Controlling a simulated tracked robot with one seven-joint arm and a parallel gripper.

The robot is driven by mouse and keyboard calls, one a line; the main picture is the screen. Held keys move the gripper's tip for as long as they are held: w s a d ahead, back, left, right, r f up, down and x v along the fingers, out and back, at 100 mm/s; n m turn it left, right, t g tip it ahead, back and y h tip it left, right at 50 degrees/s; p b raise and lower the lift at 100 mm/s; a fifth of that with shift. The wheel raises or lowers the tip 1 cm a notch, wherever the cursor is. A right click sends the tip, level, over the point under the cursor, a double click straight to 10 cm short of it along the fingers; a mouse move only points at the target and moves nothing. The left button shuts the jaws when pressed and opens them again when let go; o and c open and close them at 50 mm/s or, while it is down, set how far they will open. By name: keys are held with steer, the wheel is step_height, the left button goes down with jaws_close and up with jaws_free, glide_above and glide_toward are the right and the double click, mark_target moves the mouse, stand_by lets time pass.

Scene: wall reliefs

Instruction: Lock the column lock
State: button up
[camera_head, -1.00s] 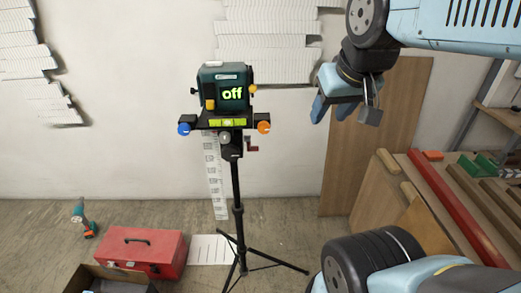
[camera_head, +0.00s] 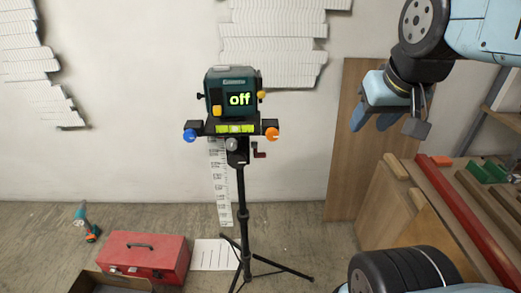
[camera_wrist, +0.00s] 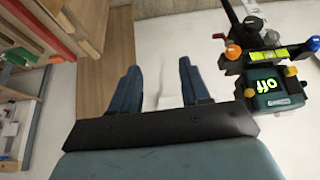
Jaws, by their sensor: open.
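A black tripod (camera_head: 243,200) stands upright on the floor and carries a dark teal device (camera_head: 217,93) whose screen reads "off". Under the device are a blue knob (camera_head: 190,135) at left, an orange knob (camera_head: 271,134) at right and a grey knob (camera_head: 231,144) in the middle. A small crank with a red handle (camera_head: 260,154) juts from the column's right side. I cannot tell which part is the column lock. My gripper (camera_head: 372,120) is open and empty, right of the tripod and apart from it. In the wrist view, the device (camera_wrist: 268,100) is upside down, right of my fingers (camera_wrist: 158,70).
A red toolbox (camera_head: 145,257), an open dark box (camera_head: 115,284) and a drill (camera_head: 84,222) are on the floor at left. A workbench (camera_head: 465,215) with boards stands at right. A brown panel (camera_head: 340,170) leans on the wall. Air between gripper and tripod is clear.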

steer(key=w+a+f+m+g+y, duration=0.4)
steer(key=w+f+g, duration=0.2)
steer(key=w+f, duration=0.15)
steer(key=m+t+y, duration=0.1)
steer(key=m+y, duration=1.3)
glide_toward(261, 157)
steer(key=a, duration=0.3)
steer(key=w+a, duration=0.1)
steer(key=a, duration=0.6)
steer(key=shift+w, duration=0.2)
steer(key=shift+d, duration=0.1)
jaws_close()
